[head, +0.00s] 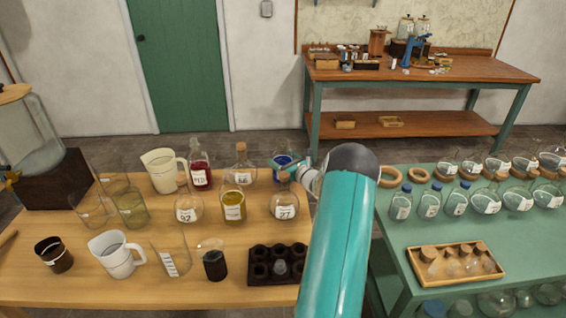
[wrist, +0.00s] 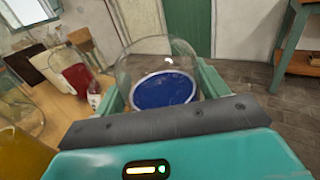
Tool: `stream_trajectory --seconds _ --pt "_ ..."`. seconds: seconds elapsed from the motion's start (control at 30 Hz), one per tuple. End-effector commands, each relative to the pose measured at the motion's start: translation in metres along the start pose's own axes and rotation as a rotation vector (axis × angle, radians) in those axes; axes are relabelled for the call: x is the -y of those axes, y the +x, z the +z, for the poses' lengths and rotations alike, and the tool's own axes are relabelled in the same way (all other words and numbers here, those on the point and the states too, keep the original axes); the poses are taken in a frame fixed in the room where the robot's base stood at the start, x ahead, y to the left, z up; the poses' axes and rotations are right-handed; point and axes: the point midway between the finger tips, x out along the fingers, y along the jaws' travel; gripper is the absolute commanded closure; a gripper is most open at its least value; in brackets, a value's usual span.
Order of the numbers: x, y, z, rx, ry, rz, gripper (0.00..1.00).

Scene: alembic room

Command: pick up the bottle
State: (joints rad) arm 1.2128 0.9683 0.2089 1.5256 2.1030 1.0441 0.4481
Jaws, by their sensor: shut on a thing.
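A round clear glass bottle (head: 283,159) with blue in it is at my gripper, at the back right of the wooden table. In the wrist view the bottle (wrist: 165,88) sits between the two teal fingers, its blue surface facing me. My gripper (head: 288,170) is shut on this bottle; the wrist view shows the fingers (wrist: 163,85) on either side of it. The bottle's lower part is hidden by my gripper, and I cannot tell whether it touches the table.
The wooden table (head: 120,285) is crowded: a flask labelled 27 (head: 285,206), a yellow bottle (head: 233,206), a red bottle (head: 200,172) and a corked flask (head: 241,165) stand nearby. A black rack (head: 268,281) is in front. A green table (head: 440,290) with flasks is at right.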

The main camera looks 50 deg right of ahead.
Motion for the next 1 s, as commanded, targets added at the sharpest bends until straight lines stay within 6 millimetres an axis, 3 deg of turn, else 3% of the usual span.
stream_trajectory --seconds 0.6,1.0 --pt "0.0 0.0 0.061 0.005 -0.005 0.0 0.75" --pt "0.0 0.0 0.086 0.004 -0.003 0.0 0.75"
